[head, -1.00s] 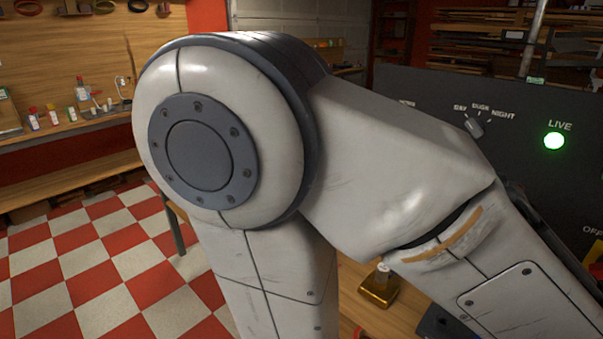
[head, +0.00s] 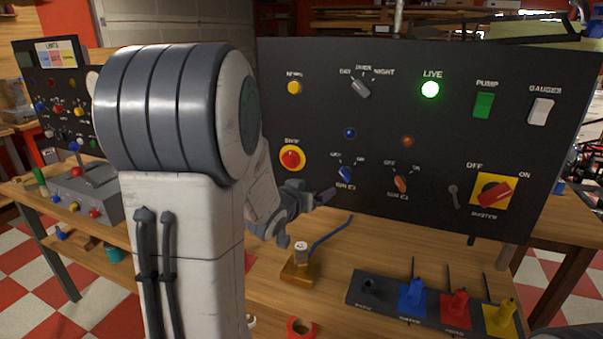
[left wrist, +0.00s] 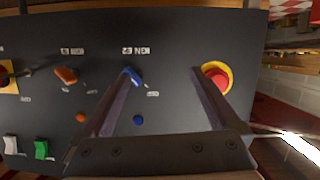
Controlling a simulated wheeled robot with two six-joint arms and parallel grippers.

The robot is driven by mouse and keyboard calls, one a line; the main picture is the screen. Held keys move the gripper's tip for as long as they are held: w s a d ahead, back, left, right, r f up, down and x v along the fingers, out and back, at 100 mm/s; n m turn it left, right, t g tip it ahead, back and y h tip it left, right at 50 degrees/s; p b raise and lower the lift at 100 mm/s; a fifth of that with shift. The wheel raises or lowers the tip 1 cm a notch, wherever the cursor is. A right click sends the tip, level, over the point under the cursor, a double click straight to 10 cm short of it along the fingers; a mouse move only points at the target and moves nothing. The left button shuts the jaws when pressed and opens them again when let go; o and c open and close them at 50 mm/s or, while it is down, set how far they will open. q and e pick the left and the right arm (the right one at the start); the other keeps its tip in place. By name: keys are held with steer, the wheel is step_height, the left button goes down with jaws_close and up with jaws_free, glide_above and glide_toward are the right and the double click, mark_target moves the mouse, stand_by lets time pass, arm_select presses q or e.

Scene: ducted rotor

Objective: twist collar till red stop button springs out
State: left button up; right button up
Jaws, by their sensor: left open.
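The red stop button (head: 291,158), with a yellow surround, sits at the left of the black upright panel, under a label I cannot read surely. In the left wrist view the red button (left wrist: 216,77) and its yellow collar (left wrist: 229,68) show beside the right finger. My left gripper (head: 322,196) is in front of the panel, below and right of the button, apart from it. The blue IGN switch (left wrist: 132,75) shows by the left finger tip. My right gripper is out of view.
The panel holds a lit green LIVE lamp (head: 430,89), an orange switch (head: 400,183) and a red master switch (head: 493,194) on yellow. On the bench stand a brass block (head: 300,270) and a rack of coloured levers (head: 408,300). A grey joystick box (head: 82,195) is at left.

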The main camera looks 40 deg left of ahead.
mark_target(288, 161)
arm_select(q)
steer(key=s+a+r+n+t+y+b, duration=0.1)
steer(key=s+a+r+n+t, duration=0.2)
steer(key=a, duration=0.7)
steer(key=shift+m+y, duration=0.4)
steer(key=shift+m, duration=0.2)
steer(key=x, duration=0.6)
steer(key=f+p+x, duration=0.1)
steer(key=x, duration=0.2)
steer(key=shift+w, duration=0.15)
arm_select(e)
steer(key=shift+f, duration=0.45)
arm_select(q)
steer(key=shift+c, duration=0.3)
